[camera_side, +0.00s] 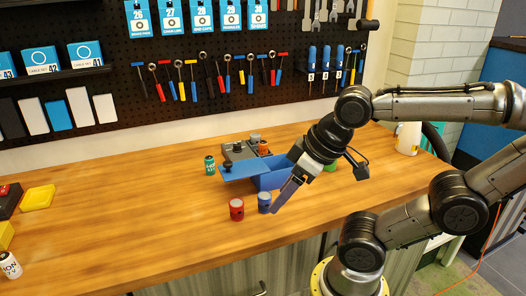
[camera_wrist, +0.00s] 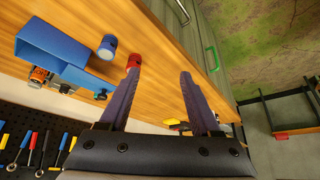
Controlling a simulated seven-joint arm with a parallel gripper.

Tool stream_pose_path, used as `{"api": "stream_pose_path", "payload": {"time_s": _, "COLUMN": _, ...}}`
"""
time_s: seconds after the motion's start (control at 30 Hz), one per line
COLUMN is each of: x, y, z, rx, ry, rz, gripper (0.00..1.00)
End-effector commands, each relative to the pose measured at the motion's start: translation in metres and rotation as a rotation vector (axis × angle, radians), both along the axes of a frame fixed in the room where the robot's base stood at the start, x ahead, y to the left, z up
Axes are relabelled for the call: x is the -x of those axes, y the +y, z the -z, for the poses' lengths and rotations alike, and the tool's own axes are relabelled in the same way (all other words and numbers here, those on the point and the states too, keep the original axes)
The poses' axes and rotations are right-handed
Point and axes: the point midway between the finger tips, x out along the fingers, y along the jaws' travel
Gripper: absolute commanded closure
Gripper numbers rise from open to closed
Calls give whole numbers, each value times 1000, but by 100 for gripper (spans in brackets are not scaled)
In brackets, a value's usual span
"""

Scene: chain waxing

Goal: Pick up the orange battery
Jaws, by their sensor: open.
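The orange battery (camera_side: 263,147) stands at the back of the bench, beside a grey fixture and behind the blue open box (camera_side: 270,180). Its lower part is hidden in the side view. In the wrist view an orange and dark cylinder (camera_wrist: 38,75), likely the same battery, shows at the far left beside the blue box (camera_wrist: 62,48). My gripper (camera_side: 277,207) is tilted over the front right of the bench, apart from the orange battery. In the wrist view my gripper (camera_wrist: 160,75) has its fingers wide apart with nothing held.
A red battery (camera_side: 236,209) and a blue battery (camera_side: 264,203) stand near the front edge, close to my fingers. A teal battery (camera_side: 210,165) stands left of the box. A white bottle (camera_side: 408,138) is at the right. The left bench middle is clear.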

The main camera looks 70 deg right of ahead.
Motion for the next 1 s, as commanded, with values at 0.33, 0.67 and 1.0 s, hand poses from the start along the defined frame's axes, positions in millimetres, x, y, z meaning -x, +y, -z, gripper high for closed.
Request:
{"api": "stream_pose_path", "payload": {"time_s": 0.33, "x": 0, "y": 0, "z": 0, "rx": 0, "ry": 0, "rz": 0, "gripper": 36}}
{"api": "stream_pose_path", "payload": {"time_s": 0.67, "x": 0, "y": 0, "z": 0, "rx": 0, "ry": 0, "rz": 0, "gripper": 26}}
{"api": "stream_pose_path", "payload": {"time_s": 1.0, "x": -6, "y": -6, "z": -18, "rx": -76, "ry": -18, "rz": 197, "gripper": 26}}
